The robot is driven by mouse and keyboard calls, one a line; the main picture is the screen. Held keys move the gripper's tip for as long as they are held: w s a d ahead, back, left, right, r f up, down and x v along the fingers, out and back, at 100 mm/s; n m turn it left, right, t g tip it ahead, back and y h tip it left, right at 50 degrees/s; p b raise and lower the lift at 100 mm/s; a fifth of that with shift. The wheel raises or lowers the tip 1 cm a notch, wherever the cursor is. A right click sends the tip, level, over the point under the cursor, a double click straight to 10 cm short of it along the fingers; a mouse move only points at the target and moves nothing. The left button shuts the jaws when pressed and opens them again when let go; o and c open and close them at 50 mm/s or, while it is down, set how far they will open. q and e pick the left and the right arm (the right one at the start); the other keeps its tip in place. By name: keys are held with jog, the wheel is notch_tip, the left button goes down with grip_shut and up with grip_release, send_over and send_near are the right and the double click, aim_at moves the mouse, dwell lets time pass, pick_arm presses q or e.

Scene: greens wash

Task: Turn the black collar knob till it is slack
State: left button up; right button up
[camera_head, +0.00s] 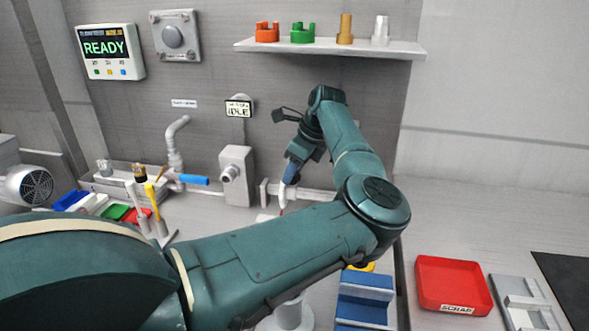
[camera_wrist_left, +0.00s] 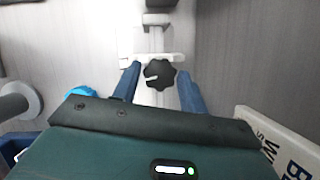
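The black collar knob (camera_wrist_left: 159,75) is a lobed star knob with a pale slot mark, seated on a pale grey fitting in the left wrist view. My left gripper (camera_wrist_left: 158,70) is open, with one blue finger on each side of the knob. Little space shows between fingers and knob, and I cannot tell whether they touch. In the head view, my left gripper (camera_head: 291,175) points down near the wall pipework, and the knob cannot be made out there. My right gripper is not in view.
A grey valve box (camera_head: 237,172) and pipework stand left of the gripper. A shelf (camera_head: 340,48) with coloured fittings is above. A display (camera_head: 238,109) reads IDLE; a wall panel (camera_head: 106,49) reads READY. A red scrap tray (camera_head: 453,284) lies right. My left arm covers the centre.

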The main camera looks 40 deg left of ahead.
pick_arm(q)
jog(key=o, duration=0.3)
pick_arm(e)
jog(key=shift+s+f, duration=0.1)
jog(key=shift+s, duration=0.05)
pick_arm(q)
jog(key=shift+r, duration=0.2)
jog(key=w+d+r+b, duration=0.1)
jog(key=d, duration=0.3)
jog(key=w+d+r+b, duration=0.1)
jog(key=d+b, duration=0.1)
jog(key=d, duration=0.3)
jog(key=w+d+r+b, duration=0.1)
jog(key=d+r, duration=0.1)
jog(key=d, duration=0.2)
jog(key=shift+w+d+r, duration=0.1)
jog(key=shift+w+d, duration=0.15)
jog(key=shift+w, duration=0.1)
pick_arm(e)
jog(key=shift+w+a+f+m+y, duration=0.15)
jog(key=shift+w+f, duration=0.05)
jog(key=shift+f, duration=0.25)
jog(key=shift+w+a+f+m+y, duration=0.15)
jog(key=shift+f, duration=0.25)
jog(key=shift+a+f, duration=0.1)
